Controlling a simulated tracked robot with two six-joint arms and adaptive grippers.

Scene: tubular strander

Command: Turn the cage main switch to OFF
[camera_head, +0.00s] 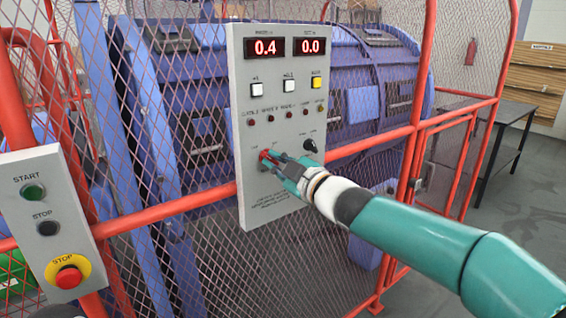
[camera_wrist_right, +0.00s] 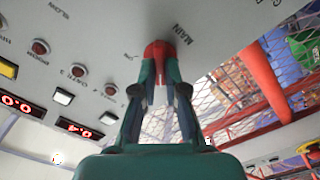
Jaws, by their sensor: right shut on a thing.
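The cage main switch is a red rotary knob (camera_head: 265,155) low on the left of the grey control panel (camera_head: 257,207). My right gripper (camera_head: 274,161) reaches in from the right and is shut on the knob. In the right wrist view the red knob (camera_wrist_right: 158,48) sits between the two fingertips, with the printed word MAIN beside it. The fingers hide much of the knob and nearby markings, so I cannot tell its exact position.
The panel's displays (camera_head: 265,48) read 0.4 and 0.0. A black selector knob (camera_head: 310,146) sits close to the right of my gripper. A START/STOP box with a red emergency button (camera_head: 68,277) hangs at left. Red rails and mesh stand behind the panel.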

